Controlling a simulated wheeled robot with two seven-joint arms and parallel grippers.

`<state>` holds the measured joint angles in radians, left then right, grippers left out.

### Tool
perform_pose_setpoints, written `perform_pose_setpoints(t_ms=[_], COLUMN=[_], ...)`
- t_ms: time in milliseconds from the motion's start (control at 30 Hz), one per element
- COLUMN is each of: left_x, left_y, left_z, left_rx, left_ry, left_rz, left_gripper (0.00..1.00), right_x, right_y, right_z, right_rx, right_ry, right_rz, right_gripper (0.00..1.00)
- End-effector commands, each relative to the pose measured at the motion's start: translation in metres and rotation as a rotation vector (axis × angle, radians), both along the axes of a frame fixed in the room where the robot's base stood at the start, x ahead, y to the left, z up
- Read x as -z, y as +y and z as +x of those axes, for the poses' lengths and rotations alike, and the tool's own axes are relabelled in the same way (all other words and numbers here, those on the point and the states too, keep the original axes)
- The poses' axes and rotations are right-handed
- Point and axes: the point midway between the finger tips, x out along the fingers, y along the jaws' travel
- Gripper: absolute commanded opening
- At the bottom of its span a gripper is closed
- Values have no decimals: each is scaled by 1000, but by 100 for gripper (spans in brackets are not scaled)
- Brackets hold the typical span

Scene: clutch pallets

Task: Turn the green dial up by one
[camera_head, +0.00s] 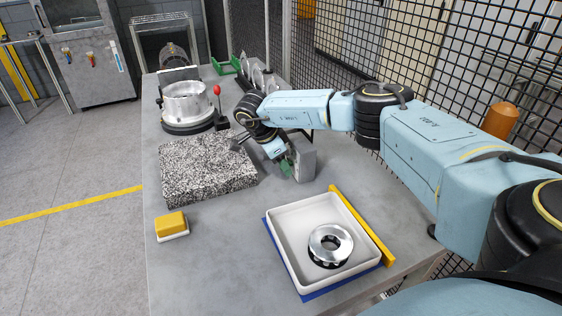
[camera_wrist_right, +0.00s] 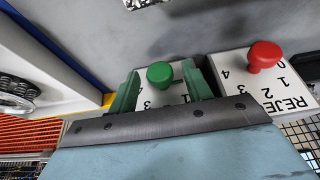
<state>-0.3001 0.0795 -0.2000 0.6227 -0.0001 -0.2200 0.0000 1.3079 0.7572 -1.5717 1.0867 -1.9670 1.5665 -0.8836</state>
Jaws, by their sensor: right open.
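The green dial (camera_wrist_right: 160,74) is a round green knob on a white plate with black numbers, shown in the right wrist view. My right gripper (camera_wrist_right: 163,82) is open, with one green finger on each side of the dial; I cannot tell whether either finger touches it. In the head view my right gripper (camera_head: 287,166) is low over the table beside a grey box (camera_head: 305,164), and the dial is hidden there. My left gripper is not in view.
A red dial (camera_wrist_right: 264,56) on its own numbered plate stands right beside the green one. A white tray (camera_head: 282,262) holding a metal ring (camera_head: 331,243), a speckled slab (camera_head: 205,172) and a yellow block (camera_head: 171,223) are on the table. Mesh fencing (camera_head: 440,60) runs along the right.

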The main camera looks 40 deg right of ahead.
Motion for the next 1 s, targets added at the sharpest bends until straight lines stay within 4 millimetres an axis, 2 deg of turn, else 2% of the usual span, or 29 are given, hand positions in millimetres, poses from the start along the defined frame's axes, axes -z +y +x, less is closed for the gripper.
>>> perform_pose_setpoints(t_ms=[233,567,767,1000], left_x=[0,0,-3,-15], left_y=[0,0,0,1], left_z=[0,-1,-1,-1], left_rx=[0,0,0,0], left_ry=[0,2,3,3], left_rz=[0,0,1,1], left_gripper=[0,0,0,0], right_x=[0,0,-1,-2], right_y=[0,0,0,1], right_z=[0,0,-1,-3], right_rx=[0,0,0,-3], right_ry=[0,0,-15,-111], right_rz=[0,0,-6,-35], right_gripper=[48,6,6,6])
